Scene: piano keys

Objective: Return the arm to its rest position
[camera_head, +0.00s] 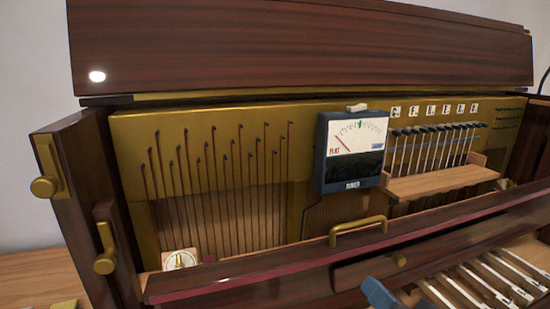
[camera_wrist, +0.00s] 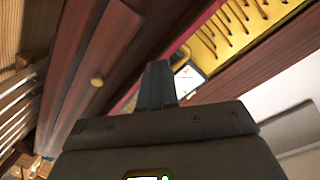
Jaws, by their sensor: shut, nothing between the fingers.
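My gripper (camera_wrist: 158,82) shows in the wrist view with its grey fingers together and nothing between them. The fingers point at the front of the wooden piano cabinet. In the head view only a blue-grey tip (camera_head: 380,293), which looks like part of my gripper, shows at the bottom edge. It is in front of the drawer and left of the piano keys (camera_head: 490,280). The rest of my arm is out of the head view. I cannot tell whether the fingers touch the cabinet.
The dark wood cabinet (camera_head: 290,45) fills the view. It holds a tuning meter (camera_head: 354,152), a small wooden shelf (camera_head: 440,183) and a row of pins.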

